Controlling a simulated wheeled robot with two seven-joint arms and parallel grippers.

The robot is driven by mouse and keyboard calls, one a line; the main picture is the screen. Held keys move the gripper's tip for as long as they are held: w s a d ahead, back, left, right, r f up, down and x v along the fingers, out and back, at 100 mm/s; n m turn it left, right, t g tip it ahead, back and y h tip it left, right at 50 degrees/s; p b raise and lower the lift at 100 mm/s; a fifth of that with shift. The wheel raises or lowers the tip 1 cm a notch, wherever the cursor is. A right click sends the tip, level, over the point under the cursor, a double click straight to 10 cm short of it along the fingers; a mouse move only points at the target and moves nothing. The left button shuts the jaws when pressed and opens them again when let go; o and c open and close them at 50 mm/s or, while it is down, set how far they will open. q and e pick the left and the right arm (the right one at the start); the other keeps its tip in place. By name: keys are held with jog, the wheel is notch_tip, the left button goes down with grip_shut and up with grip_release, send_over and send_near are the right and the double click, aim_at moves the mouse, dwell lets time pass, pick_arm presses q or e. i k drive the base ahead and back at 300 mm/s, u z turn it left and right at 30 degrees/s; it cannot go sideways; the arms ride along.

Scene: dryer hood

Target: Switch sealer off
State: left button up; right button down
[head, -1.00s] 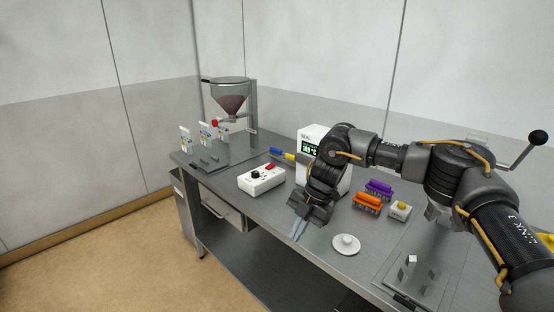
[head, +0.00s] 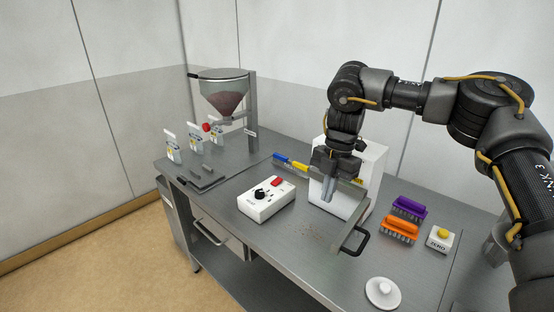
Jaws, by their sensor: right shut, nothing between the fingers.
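The white sealer housing (head: 372,165) stands on the steel bench against the back wall, right of centre. My right arm and gripper cover most of its front, so its display is hidden. A white control box (head: 266,199) sits left of it, with a black knob (head: 260,194) and a red rocker switch (head: 277,182) on top. My right gripper (head: 328,200) points down with its fingers together and empty, in front of the sealer and right of the control box. I cannot tell whether it touches the sealer. My left gripper is not in view.
A steel part with a black handle (head: 362,240) juts out before the sealer. Purple (head: 408,207) and orange (head: 399,229) brushes, a yellow-button box (head: 439,239) and a white round lid (head: 382,293) lie right. A hopper (head: 223,100) and several pouches stand left.

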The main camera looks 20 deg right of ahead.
aim_at(276, 181)
jog(key=i, duration=1.1)
